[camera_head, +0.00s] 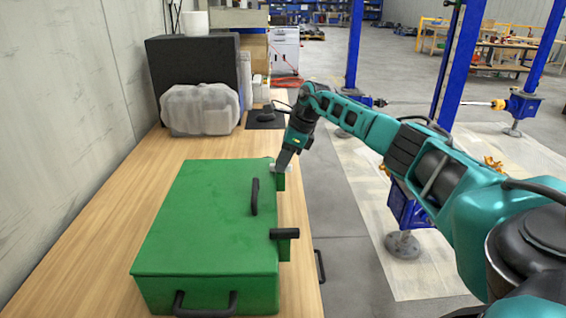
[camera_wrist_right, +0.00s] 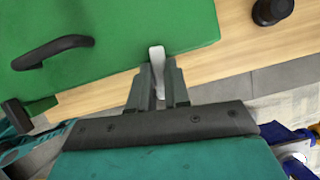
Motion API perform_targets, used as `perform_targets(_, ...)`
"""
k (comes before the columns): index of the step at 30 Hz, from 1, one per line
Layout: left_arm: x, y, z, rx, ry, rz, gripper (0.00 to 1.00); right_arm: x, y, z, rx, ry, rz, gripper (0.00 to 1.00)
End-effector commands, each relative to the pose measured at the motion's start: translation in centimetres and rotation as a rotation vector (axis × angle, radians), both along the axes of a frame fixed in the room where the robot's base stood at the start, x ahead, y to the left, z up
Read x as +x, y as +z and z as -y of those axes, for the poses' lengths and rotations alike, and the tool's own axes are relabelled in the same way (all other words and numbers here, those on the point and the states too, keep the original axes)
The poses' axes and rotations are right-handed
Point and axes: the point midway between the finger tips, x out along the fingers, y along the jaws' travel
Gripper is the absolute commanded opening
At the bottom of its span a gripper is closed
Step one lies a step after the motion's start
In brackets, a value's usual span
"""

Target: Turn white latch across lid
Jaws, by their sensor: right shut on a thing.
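A green box with a closed green lid (camera_head: 205,215) stands on the wooden table. The white latch (camera_head: 281,168) is at the lid's far right corner, mostly hidden by my gripper in the head view. In the right wrist view the white latch (camera_wrist_right: 158,62) sticks out between the fingers, its tip over the edge of the green lid (camera_wrist_right: 120,30). My right gripper (camera_head: 278,165) is shut on the latch; its fingers also show in the right wrist view (camera_wrist_right: 158,85). My left gripper is not in view.
A black lid handle (camera_head: 255,197) and a black latch (camera_head: 284,233) are on the box's right side. A translucent container (camera_head: 200,108) and a dark block (camera_head: 190,60) stand behind it. The table (camera_head: 60,260) is clear to the left. Blue posts (camera_head: 460,60) stand on the right.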

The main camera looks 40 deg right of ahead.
Motion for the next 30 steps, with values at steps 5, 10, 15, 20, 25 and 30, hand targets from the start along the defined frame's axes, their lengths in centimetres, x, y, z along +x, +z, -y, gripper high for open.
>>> perform_targets(5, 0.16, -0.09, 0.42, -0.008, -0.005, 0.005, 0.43, 0.11, 0.0, 0.06, -0.001, 0.074, 0.002, 0.0)
perform_targets(10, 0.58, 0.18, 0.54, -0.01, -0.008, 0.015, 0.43, 0.1, 0.03, 0.09, -0.001, 0.114, 0.003, 0.0)
perform_targets(15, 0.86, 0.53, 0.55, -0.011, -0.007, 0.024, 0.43, 0.08, 0.08, 0.06, -0.001, 0.128, 0.004, 0.0)
perform_targets(20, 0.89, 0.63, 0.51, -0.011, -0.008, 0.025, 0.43, 0.09, 0.09, 0.05, 0.0, 0.129, 0.003, 0.0)
perform_targets(25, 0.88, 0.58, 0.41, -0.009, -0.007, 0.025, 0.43, 0.09, 0.09, 0.05, -0.001, 0.128, 0.004, 0.18)
perform_targets(30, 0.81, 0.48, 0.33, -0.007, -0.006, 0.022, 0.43, 0.08, 0.07, 0.05, 0.0, 0.128, 0.003, 0.34)
